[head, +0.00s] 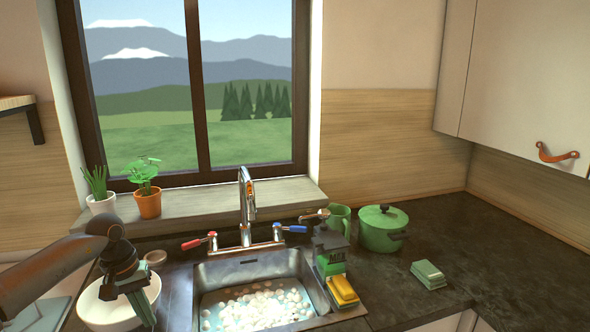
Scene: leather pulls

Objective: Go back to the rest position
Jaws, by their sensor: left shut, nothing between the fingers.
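My left gripper (143,308) is at the lower left, with its arm coming in from the left edge. Its fingers are shut, point down and hold nothing. It is in front of a white bowl (95,308) on the counter and hides part of it. From this view I cannot tell whether the fingertips touch the bowl. My right gripper is not in view.
A sink (300,262) with whitish suds has a tap (246,205) behind it. A soap bottle (330,250) and yellow sponge (342,291) stand at its right. A green pot (383,228) and green block (428,275) are farther right. The right counter is mostly clear.

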